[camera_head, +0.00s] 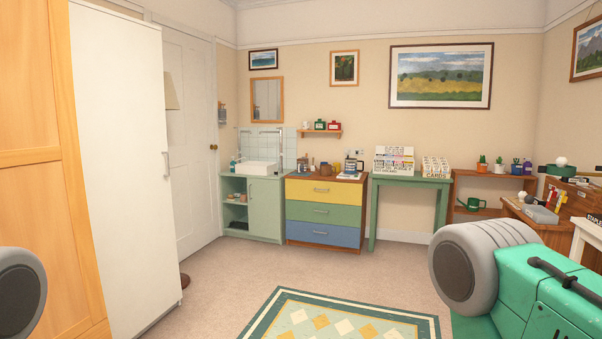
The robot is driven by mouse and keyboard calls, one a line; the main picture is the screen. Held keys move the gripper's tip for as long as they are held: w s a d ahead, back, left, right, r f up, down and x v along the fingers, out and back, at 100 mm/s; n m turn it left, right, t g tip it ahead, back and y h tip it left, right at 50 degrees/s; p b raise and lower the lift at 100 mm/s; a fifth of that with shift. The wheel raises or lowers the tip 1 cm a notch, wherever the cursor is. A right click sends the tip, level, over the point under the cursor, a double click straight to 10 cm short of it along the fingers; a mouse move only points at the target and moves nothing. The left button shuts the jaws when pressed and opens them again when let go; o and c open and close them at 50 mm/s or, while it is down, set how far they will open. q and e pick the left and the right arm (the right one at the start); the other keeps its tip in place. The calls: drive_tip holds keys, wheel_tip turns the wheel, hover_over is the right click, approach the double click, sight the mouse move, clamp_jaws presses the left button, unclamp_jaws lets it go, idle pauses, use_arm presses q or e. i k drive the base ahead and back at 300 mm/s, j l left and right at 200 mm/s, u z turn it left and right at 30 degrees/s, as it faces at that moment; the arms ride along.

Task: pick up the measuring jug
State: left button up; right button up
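I cannot make out a measuring jug for certain. Several small objects stand on the chest of drawers (324,210) at the back wall, among them a brown pot (325,170) and a pale and dark container (350,166); they are too small to tell whether one is the jug. Neither of my grippers is in view. Only a grey rounded part of mine shows at the left edge, and a grey and green part of mine at the lower right, which hides some of the floor and furniture there.
A sink cabinet (265,208) stands left of the drawers, a green table (412,181) with boxes of cards right of them. A shelf unit (487,192) and a cluttered desk (522,213) stand right. A white wardrobe (120,160) flanks the left. The carpet (228,268) and patterned rug (340,318) are clear.

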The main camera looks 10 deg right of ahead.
sight(301, 166)
drive_tip(key=i+l+z, duration=0.1)
drive_tip(key=i+z, duration=0.35)
drive_tip(key=i, duration=0.4)
drive_tip(key=i+j, duration=0.1)
drive_tip(key=i, duration=6)
